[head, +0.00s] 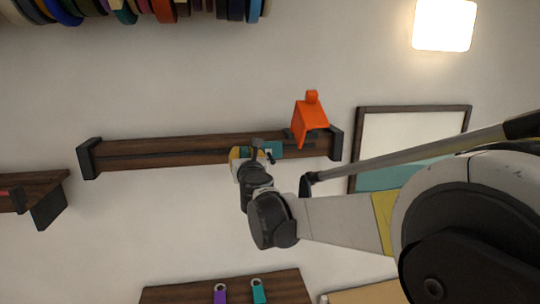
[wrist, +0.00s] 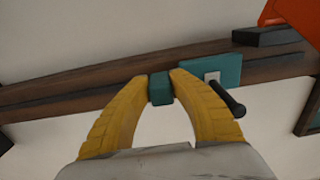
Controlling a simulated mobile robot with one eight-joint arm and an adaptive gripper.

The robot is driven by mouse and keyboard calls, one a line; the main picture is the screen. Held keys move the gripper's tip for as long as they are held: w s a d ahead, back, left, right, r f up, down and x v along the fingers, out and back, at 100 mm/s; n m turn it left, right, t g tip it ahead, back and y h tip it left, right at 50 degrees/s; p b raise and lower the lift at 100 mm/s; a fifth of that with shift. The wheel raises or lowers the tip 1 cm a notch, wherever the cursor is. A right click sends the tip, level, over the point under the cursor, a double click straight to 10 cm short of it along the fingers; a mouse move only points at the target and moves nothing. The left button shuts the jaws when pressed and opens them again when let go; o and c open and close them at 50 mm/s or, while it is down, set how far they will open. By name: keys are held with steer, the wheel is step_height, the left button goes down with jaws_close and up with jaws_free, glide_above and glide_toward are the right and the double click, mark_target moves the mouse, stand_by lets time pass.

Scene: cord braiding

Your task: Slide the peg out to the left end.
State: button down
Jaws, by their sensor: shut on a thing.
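A dark wooden rail (head: 190,148) with a black groove and black end blocks runs across the wall. My gripper (head: 250,153) is at the rail, right of its middle. In the wrist view, the yellow fingers of my gripper (wrist: 160,85) are closed on a small teal peg (wrist: 161,92) in front of the groove. A teal plate (wrist: 222,72) with a pale patch and a black handle (wrist: 228,98) sits just right of the peg. The plate also shows in the head view (head: 275,149). Whether peg and plate are joined I cannot tell.
The groove left of my gripper is clear up to the left end block (head: 88,158). An orange holder (head: 311,120) hangs at the rail's right end. A framed board (head: 412,135) is further right. A second shelf (head: 30,190) is at lower left.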

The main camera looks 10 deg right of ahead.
steer(key=a+b, duration=0.2)
steer(key=a, duration=3.2)
steer(key=shift+a+b, duration=0.1)
steer(key=shift+b, duration=0.25)
steer(key=c, duration=1.1)
jaws_free()
steer(key=shift+w, duration=0.15)
steer(key=shift+c, duration=0.2)
steer(key=shift+s, duration=0.6)
steer(key=s, duration=1.1)
